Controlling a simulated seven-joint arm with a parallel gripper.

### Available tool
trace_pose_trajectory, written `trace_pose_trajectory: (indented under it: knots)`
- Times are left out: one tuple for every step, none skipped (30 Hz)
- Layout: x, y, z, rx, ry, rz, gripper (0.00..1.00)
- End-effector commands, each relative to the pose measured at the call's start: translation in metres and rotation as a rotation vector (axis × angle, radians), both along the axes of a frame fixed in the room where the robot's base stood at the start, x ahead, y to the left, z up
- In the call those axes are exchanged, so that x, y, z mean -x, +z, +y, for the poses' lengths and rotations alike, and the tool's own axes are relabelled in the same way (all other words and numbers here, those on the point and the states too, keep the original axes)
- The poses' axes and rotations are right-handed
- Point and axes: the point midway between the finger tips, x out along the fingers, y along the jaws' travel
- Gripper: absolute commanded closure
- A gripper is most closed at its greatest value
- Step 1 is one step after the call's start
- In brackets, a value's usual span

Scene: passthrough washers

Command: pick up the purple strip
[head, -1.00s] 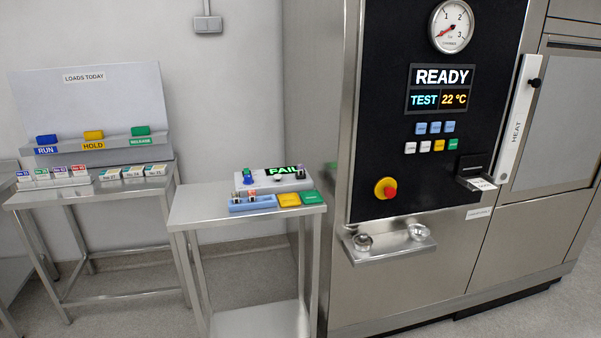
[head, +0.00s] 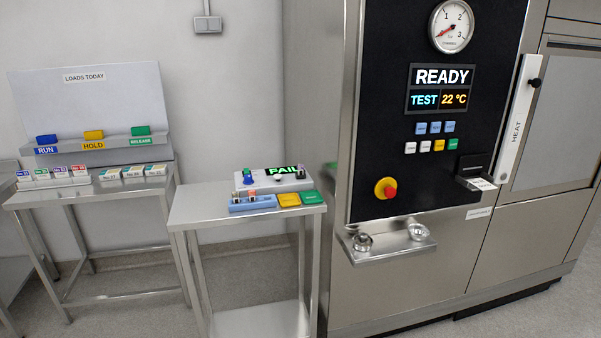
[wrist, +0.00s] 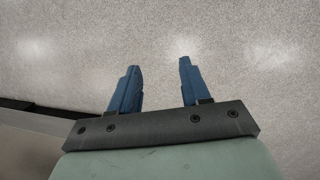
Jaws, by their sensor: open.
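My gripper (wrist: 159,66) shows only in the wrist view. Its two blue fingers are apart with nothing between them, over bare speckled floor. In the head view, several small white pieces with coloured tops stand in a row on the left table. One of them has a purple marking (head: 60,171), between a green-marked one and a red-marked one; it looks like the purple strip, but is too small to be sure. My gripper is not in the head view, so its distance from the row cannot be told.
The left steel table (head: 88,188) also bears several white-and-teal boxes (head: 133,173). A smaller steel table (head: 190,207) holds a device reading FAIL (head: 284,170), a blue rack (head: 252,204) and yellow and green pads. A steel machine (head: 400,285) with a protruding tray (head: 388,251) stands right.

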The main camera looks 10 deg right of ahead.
Motion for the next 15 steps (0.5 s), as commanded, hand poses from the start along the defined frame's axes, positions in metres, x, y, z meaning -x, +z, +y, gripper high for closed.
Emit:
trace_pose_trajectory:
  knots:
    - [-0.031, 0.004, 0.01, 0.006, 0.029, -0.057, 0.53]
    - [-0.045, 0.008, 0.014, 0.01, 0.044, -0.089, 0.53]
    - [-0.066, 0.013, 0.022, 0.013, 0.065, -0.132, 0.53]
    - [-0.08, 0.018, 0.028, 0.016, 0.08, -0.163, 0.53]
    - [-0.095, 0.023, 0.034, 0.018, 0.094, -0.196, 0.53]
    - [-0.114, 0.03, 0.042, 0.02, 0.115, -0.239, 0.53]
    - [-0.128, 0.036, 0.049, 0.02, 0.13, -0.271, 0.53]
    - [-0.142, 0.042, 0.056, 0.022, 0.146, -0.303, 0.53]
    - [-0.161, 0.051, 0.067, 0.021, 0.168, -0.345, 0.53]
    - [-0.175, 0.058, 0.075, 0.021, 0.182, -0.377, 0.53]
    - [-0.188, 0.066, 0.083, 0.021, 0.197, -0.409, 0.53]
    - [-0.206, 0.076, 0.095, 0.019, 0.217, -0.452, 0.53]
    - [-0.219, 0.085, 0.104, 0.017, 0.233, -0.484, 0.53]
    - [-0.231, 0.093, 0.113, 0.015, 0.248, -0.516, 0.53]
    - [-0.248, 0.106, 0.126, 0.012, 0.27, -0.558, 0.53]
